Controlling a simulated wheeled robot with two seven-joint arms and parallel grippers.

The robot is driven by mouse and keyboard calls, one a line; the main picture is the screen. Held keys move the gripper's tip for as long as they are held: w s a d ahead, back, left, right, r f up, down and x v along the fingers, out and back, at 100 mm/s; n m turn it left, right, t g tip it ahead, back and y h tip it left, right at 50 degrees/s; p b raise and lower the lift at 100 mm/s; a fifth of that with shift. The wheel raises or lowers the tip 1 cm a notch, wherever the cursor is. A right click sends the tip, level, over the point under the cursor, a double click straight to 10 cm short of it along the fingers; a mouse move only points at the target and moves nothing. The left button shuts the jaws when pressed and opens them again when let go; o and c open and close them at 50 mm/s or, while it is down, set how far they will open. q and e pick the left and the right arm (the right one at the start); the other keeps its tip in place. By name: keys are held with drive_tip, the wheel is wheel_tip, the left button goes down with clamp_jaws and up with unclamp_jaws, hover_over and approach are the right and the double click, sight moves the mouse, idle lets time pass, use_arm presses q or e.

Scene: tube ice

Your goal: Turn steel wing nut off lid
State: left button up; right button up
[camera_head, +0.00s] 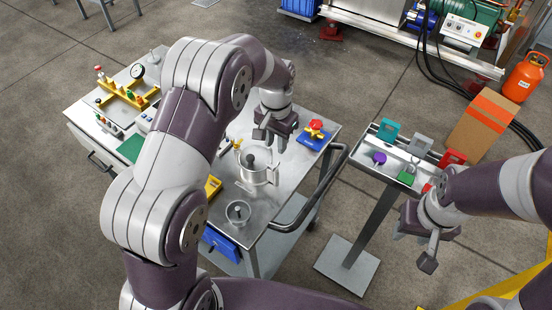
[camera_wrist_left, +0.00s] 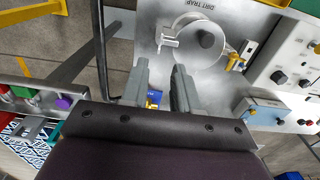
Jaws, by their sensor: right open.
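A round steel pot (camera_head: 258,178) with a lid and a dark knob stands on the cart. In the left wrist view the same pot (camera_wrist_left: 190,28) shows beside the label "DIRT TRAP". A small steel fitting (camera_wrist_left: 168,41) sticks out from its side; I cannot tell whether it is the wing nut. My left gripper (camera_head: 271,138) is above the cart, behind and right of the pot, apart from it. Its fingers (camera_wrist_left: 160,67) are spread, with nothing held between them. My right gripper (camera_head: 427,248) is open and empty, low at the right, beyond the cart.
A small clear cup (camera_head: 238,211) stands at the cart's near side. A blue tray with a red-handled valve (camera_head: 316,129) lies at the right. A stand with several coloured padlocks (camera_head: 407,174) is right of the cart. A gauge rig (camera_head: 128,92) is at the left.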

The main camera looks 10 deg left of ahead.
sight(272, 166)
use_arm(q)
wheel_tip(272, 166, down, 9)
drive_tip(key=shift+r+p, duration=0.1)
drive_tip(key=shift+p, duration=0.8)
clamp_jaws()
